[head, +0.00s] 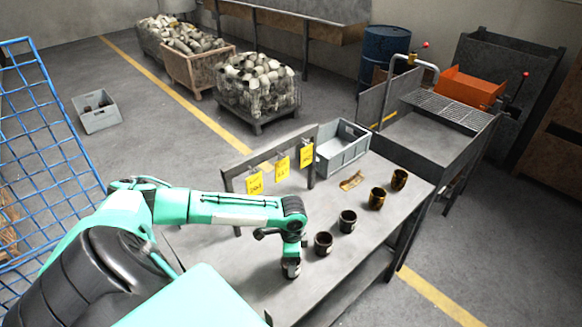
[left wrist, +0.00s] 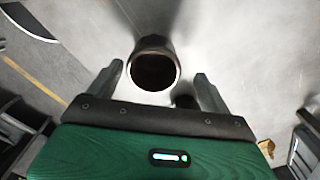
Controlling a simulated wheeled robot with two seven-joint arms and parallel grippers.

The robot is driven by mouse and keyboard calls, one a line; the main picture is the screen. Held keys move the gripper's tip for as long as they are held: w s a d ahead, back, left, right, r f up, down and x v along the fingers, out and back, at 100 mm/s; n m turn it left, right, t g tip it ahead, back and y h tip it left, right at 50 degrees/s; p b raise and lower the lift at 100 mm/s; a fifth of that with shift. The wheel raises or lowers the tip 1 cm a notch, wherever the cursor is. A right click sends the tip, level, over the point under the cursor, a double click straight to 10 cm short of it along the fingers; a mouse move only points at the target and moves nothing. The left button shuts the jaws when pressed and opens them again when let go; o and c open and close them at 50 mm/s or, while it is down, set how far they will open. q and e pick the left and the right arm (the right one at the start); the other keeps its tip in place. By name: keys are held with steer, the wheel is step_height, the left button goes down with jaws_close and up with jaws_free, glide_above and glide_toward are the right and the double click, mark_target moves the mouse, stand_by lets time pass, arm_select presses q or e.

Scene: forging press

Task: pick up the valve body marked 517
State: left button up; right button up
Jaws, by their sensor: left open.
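Several dark, cup-shaped valve bodies stand in a slanting row on the grey workbench (head: 330,275), among them one near the front (head: 323,243), one behind it (head: 347,221) and two brownish ones (head: 377,198) (head: 399,179). No number is readable on any of them. My left gripper (head: 290,262) points down at the near-left end of the row, partly hidden by its arm. In the left wrist view its open fingers (left wrist: 160,75) lie either side of a round, hollow valve body (left wrist: 155,70); I cannot tell the height gap. My right gripper is out of view.
A grey crate (head: 340,158) stands at the bench's back, beside a rack with yellow tags (head: 282,167). A brown scrap (head: 352,181) lies near the row. An orange bin (head: 468,88) sits beyond. A blue mesh fence (head: 40,130) stands at left.

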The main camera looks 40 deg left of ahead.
arm_select(q)
steer(key=shift+s+d+f+p, duration=0.15)
steer(key=shift+s+f+p, duration=0.05)
steer(key=shift+f+p, duration=0.25)
steer(key=shift+s+d+f+p, duration=0.1)
steer(key=shift+s+f+p, duration=0.05)
steer(key=shift+f+p, duration=0.2)
step_height(320, 180, down, 3)
steer(key=shift+r, duration=0.2)
steer(key=shift+f+p, duration=0.3)
steer(key=shift+f, duration=0.15)
steer(key=c, duration=1.3)
steer(key=shift+c, duration=0.2)
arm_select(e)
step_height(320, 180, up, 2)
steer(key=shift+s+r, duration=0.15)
arm_select(q)
steer(key=shift+r, duration=0.2)
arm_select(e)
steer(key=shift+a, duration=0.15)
